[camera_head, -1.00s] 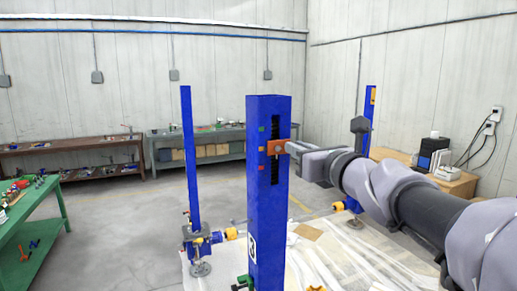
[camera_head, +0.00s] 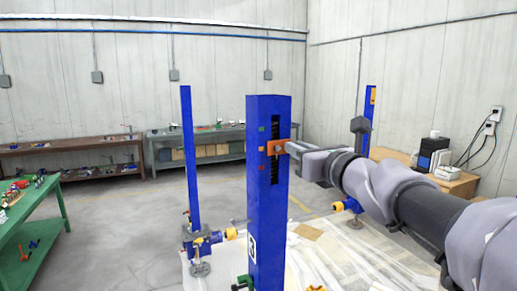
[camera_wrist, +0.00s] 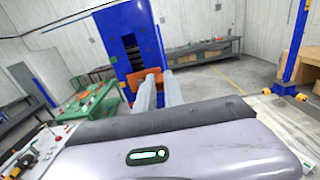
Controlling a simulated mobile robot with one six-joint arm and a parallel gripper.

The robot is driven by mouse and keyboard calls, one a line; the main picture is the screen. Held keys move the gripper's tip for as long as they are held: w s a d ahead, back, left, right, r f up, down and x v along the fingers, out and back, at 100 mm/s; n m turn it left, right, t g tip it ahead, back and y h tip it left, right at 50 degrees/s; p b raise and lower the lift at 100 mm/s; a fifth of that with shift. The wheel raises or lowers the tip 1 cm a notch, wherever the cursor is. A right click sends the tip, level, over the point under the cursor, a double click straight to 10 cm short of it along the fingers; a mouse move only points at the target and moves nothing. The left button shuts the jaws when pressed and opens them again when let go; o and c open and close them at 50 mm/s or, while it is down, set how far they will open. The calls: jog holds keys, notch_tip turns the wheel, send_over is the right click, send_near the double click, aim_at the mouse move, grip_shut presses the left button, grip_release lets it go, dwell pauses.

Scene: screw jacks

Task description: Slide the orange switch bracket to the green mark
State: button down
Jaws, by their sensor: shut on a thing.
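The orange switch bracket (camera_head: 276,147) sits on the slotted face of the near blue column (camera_head: 266,220), across the dark vertical slot. A small green mark (camera_head: 262,129) is on the same face, left of the slot and a little above the bracket. My gripper (camera_head: 290,147) reaches in from the right and is shut on the bracket's near end. In the wrist view the two fingers (camera_wrist: 159,84) meet the orange bracket (camera_wrist: 152,74), and the fingers partly hide it.
A small red-orange mark (camera_head: 262,140) lies just below the green one. Other blue columns stand at the back left (camera_head: 191,160) and back right (camera_head: 369,105). A green bench (camera_head: 38,215) stands at the left.

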jog(key=shift+r, duration=0.1)
notch_tip(320, 180, up, 5)
jog(key=p, duration=0.3)
jog(key=shift+f, duration=0.3)
jog(key=c, duration=1.7)
grip_release()
jog(key=b+v, duration=0.3)
jog(key=v, duration=1.4)
jog(key=shift+s, duration=0.15)
